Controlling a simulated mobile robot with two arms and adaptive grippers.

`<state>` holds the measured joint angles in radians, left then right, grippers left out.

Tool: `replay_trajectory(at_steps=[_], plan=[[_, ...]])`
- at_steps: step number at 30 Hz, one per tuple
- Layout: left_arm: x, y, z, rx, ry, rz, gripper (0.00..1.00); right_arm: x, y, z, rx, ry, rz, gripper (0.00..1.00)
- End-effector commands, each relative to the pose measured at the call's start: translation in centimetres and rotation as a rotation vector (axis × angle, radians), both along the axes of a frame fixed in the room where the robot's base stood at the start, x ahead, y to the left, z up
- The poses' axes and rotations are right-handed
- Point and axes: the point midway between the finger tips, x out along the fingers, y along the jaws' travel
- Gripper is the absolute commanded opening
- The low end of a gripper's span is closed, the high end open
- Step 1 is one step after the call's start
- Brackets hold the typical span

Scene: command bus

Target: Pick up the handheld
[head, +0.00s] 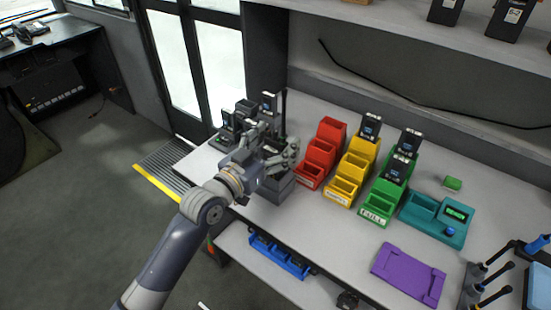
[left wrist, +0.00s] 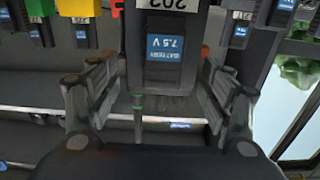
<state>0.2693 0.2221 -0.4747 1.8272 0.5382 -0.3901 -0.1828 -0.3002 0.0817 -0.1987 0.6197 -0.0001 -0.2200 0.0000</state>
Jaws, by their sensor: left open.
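My left gripper (head: 277,152) is over the dark charger rack (head: 279,188) at the back left of the bench. Its fingers are spread. In the left wrist view, the open left gripper (left wrist: 158,105) has a finger on each side of a black handheld (left wrist: 166,72), with visible gaps between. That handheld has a blue battery label and a white number tag and appears upside down. Other black handhelds stand close by, one behind the gripper (head: 268,102) and one to its left (head: 228,128). The gripper partly hides the rack. My right gripper is not in view.
Red bins (head: 322,150), yellow bins (head: 350,172) and green bins (head: 384,192) stand right of the rack; some hold handhelds. A teal tester (head: 420,212) and a purple mat (head: 408,275) lie farther right. A shelf (head: 420,50) overhangs the back.

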Motion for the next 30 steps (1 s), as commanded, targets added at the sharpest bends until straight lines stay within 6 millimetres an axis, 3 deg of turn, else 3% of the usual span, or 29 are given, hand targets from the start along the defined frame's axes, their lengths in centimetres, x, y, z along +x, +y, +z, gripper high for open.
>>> replay_trajectory(at_steps=[2, 9, 11, 22, 30], plan=[[0.0, 0.0, 0.0, 0.0, 0.0, 0.0, 0.73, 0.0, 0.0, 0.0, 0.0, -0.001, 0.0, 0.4], [0.0, 0.0, 0.0, 0.0, 0.0, 0.0, 0.21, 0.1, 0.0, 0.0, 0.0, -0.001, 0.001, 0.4], [0.0, 0.0, 0.0, 0.0, 0.0, 0.0, 0.12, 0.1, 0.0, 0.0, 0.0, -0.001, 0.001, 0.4], [0.0, 0.0, 0.6, -0.004, -0.005, 0.0, 0.11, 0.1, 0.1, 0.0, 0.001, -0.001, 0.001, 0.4], [0.0, -0.1, 3.3, -0.004, -0.008, -0.002, 0.11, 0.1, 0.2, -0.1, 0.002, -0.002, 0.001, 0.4]])
